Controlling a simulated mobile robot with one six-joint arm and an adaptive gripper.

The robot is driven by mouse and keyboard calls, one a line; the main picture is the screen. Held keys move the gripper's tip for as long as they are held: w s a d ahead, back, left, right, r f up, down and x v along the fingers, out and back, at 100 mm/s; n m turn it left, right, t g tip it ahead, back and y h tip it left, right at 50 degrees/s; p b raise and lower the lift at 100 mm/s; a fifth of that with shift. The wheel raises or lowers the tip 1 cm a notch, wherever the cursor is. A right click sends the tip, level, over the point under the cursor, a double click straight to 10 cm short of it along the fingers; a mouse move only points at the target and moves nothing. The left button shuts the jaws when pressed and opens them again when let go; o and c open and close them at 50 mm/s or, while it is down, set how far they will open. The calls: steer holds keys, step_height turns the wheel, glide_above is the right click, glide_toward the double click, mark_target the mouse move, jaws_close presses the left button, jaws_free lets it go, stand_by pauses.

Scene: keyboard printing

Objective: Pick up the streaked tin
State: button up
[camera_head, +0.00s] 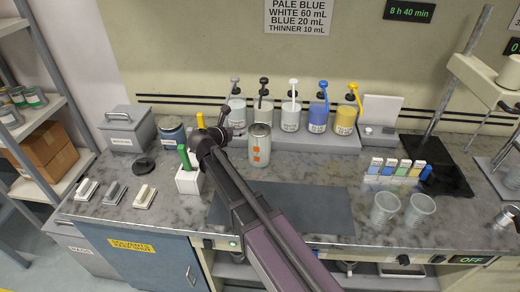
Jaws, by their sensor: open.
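A pale grey tin with orange marks (260,147) stands upright at the middle of the bench, in front of the pump bottles. It best fits the streaked tin, though streaks are hard to make out. My gripper (232,122) is just to its left, at the tin's upper part, with the jaws open. I cannot tell whether a finger touches the tin. My arm reaches up from the lower right and covers some of the bench left of the tin.
A white holder with green and yellow handles (188,181) is close to my arm. Pump bottles (290,115) line the back. Two clear cups (384,208) stand right of the dark mat (325,210).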

mark_target(250, 126)
steer(key=shift+b+x, duration=0.55)
steer(key=shift+x, duration=1.5)
steer(key=shift+b+x, duration=1.05)
steer(key=shift+x, duration=1.7)
steer(key=shift+r, duration=0.1)
jaws_close()
